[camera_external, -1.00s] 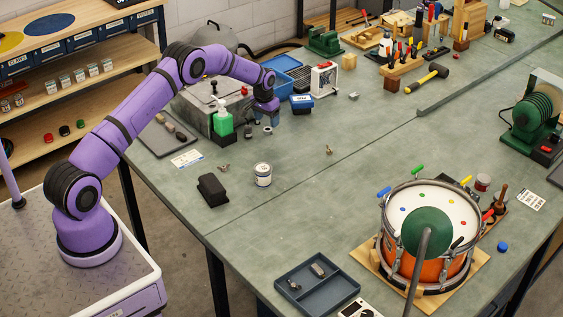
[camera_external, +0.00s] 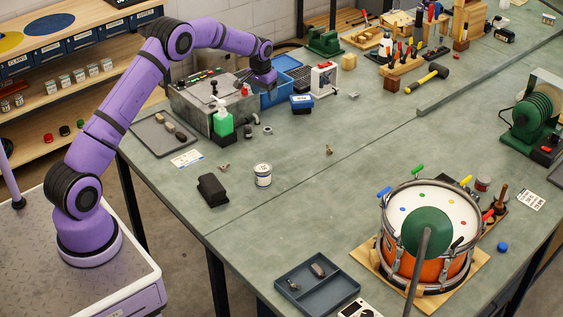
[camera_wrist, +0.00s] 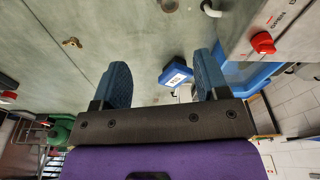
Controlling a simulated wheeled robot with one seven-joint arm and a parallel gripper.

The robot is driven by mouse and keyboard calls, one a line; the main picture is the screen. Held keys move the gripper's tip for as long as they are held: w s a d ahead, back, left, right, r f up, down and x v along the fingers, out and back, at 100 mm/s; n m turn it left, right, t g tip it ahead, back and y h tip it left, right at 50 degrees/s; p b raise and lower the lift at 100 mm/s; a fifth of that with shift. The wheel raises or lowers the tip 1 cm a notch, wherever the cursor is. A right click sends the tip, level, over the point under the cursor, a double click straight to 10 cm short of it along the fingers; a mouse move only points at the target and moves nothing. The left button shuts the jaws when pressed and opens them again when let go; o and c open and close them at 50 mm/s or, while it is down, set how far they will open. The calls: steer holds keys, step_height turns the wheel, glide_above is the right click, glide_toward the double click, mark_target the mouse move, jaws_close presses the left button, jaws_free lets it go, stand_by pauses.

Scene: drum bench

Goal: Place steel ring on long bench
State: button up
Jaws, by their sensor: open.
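A small round grey piece, seemingly the steel ring (camera_external: 267,130), lies on the long bench (camera_external: 310,180) to the right of the green bottle. A round piece at the top edge of the wrist view (camera_wrist: 168,5) may be the same one. My gripper (camera_external: 265,83) is raised above the bench beside the blue bin, clear of the ring. In the wrist view my gripper (camera_wrist: 160,66) has its two blue fingers wide apart with nothing between them.
The green bottle (camera_external: 223,124) and a grey machine box (camera_external: 205,105) stand left of the gripper. The blue bin (camera_external: 276,93), a small blue box (camera_external: 302,103) and a white-and-red case (camera_external: 324,79) are close by.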

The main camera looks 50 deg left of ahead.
steer(key=s+d+r+t, duration=0.1)
steer(key=s+d+r, duration=0.3)
steer(key=s+r, duration=0.45)
steer(key=s+d+r+m, duration=0.1)
steer(key=s+d+r, duration=0.3)
steer(key=s+r, duration=0.45)
steer(key=s+d+r+t, duration=0.1)
steer(key=s+d+r, duration=0.4)
steer(key=r, duration=0.6)
steer(key=s+d+r, duration=0.1)
steer(key=s+d, duration=0.1)
steer(key=s, duration=1.2)
steer(key=s+d+r+m+t, duration=0.1)
steer(key=s+d, duration=0.1)
steer(key=s, duration=1.2)
steer(key=shift+d+r, duration=0.25)
steer(key=shift+d, duration=0.1)
steer(key=shift+t, duration=0.3)
steer(key=s+f, duration=0.1)
steer(key=s, duration=0.1)
steer(key=s+f, duration=0.1)
steer(key=s, duration=0.1)
steer(key=s+f, duration=0.1)
steer(key=s, duration=0.2)
steer(key=shift+d+f, duration=0.1)
steer(key=shift+d, duration=0.25)
steer(key=shift+s, duration=0.1)
